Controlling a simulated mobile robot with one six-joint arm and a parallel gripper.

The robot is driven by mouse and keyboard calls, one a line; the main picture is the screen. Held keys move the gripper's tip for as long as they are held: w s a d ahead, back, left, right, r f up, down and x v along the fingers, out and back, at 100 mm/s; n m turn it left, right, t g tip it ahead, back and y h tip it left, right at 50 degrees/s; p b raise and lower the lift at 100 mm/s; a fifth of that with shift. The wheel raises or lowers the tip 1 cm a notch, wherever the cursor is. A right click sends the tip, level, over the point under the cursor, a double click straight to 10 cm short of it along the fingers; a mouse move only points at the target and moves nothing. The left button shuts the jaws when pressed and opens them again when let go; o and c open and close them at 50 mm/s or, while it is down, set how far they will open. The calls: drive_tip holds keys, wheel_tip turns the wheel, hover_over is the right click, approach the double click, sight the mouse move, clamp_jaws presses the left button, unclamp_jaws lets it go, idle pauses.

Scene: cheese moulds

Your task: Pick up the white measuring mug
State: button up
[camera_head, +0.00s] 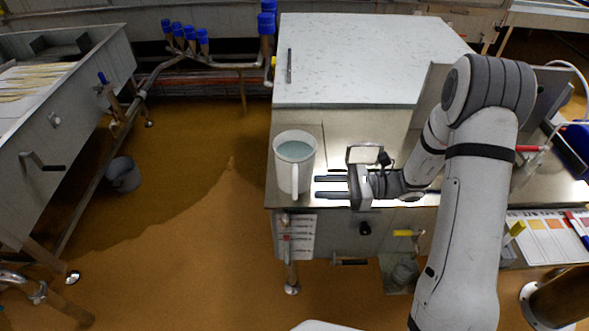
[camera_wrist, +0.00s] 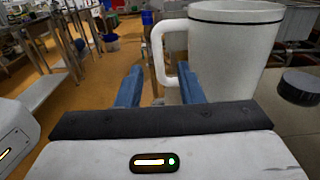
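The white measuring mug (camera_head: 282,165) stands upright at the left end of the steel worktop, with a bluish inside. Its handle (camera_head: 294,180) faces the front. In the wrist view the mug (camera_wrist: 232,55) fills the upper right, and its handle (camera_wrist: 157,55) points left. My gripper (camera_head: 318,187) is just right of the mug, with its two fingers apart and pointing left toward the handle. In the wrist view the handle lies ahead, in line with the gap between the blue fingers of my gripper (camera_wrist: 161,88). Nothing is held. Contact cannot be told.
A large white-topped block (camera_head: 370,60) stands behind the mug on the worktop (camera_head: 300,130). A dark round knob (camera_wrist: 300,87) is at the right in the wrist view. A steel vat (camera_head: 70,120) stands at the left, with open brown floor (camera_head: 190,200) between.

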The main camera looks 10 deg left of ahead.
sight(295, 199)
drive_tip(key=p+x, duration=0.1)
drive_tip(key=x, duration=0.6)
drive_tip(key=shift+s+a, duration=0.25)
drive_tip(key=shift+c, duration=0.4)
clamp_jaws()
idle(0.8)
